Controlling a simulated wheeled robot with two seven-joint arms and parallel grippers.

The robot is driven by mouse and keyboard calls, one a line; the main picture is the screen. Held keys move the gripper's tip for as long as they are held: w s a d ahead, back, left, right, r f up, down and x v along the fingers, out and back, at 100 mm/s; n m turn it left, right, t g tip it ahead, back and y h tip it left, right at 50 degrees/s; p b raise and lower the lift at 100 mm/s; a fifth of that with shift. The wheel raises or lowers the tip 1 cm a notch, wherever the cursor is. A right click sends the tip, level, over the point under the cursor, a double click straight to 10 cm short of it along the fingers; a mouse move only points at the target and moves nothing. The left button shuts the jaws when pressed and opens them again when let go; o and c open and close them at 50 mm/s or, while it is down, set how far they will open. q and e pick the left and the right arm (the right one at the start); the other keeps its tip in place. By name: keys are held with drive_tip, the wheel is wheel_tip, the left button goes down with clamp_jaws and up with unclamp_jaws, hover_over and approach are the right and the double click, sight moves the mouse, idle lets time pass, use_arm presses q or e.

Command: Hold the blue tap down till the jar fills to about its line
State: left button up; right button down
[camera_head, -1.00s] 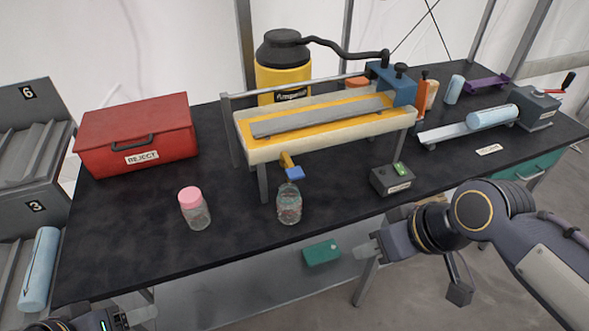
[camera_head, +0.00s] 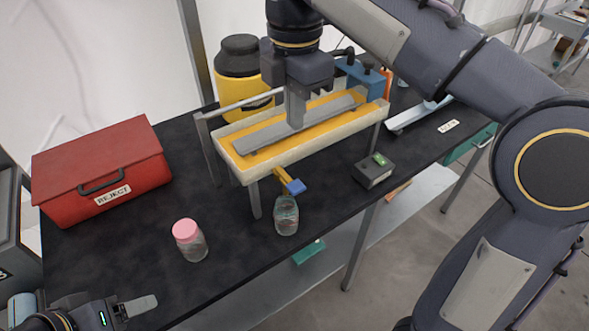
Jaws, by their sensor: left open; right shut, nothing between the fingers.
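The blue tap (camera_head: 296,187) sticks out from the front of the cream and yellow trough (camera_head: 236,172) on a yellow spout. The open glass jar (camera_head: 286,217) stands upright on the black table just below the tap. Its fill line and any liquid level are too small to tell. My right gripper (camera_head: 296,122) points down over the trough, above and behind the tap, shut and empty; it does not touch the tap. My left gripper (camera_head: 138,310) is open at the lower left, away from the jar.
A pink-lidded jar (camera_head: 190,241) stands left of the glass jar. A red REJECT box (camera_head: 102,172) is at the left. A small grey box with a green button (camera_head: 374,171) sits to the right. A yellow and black container (camera_head: 242,73) stands behind the trough.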

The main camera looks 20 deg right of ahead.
sight(297, 187)
wheel_tip(297, 187, down, 14)
drive_tip(key=shift+f+b, duration=0.1)
drive_tip(key=shift+b, duration=0.7)
drive_tip(key=f+t+b, duration=0.1)
drive_tip(key=b, duration=0.2)
drive_tip(key=s+f+t+y+b, duration=0.1)
drive_tip(key=t+b, duration=0.1)
drive_tip(key=b, duration=0.2)
drive_tip(key=shift+d+f+t, duration=0.2)
drive_tip(key=shift+f+t, duration=0.1)
drive_tip(key=shift+f, duration=0.05)
drive_tip(key=shift+r, duration=0.2)
idle(5.3)
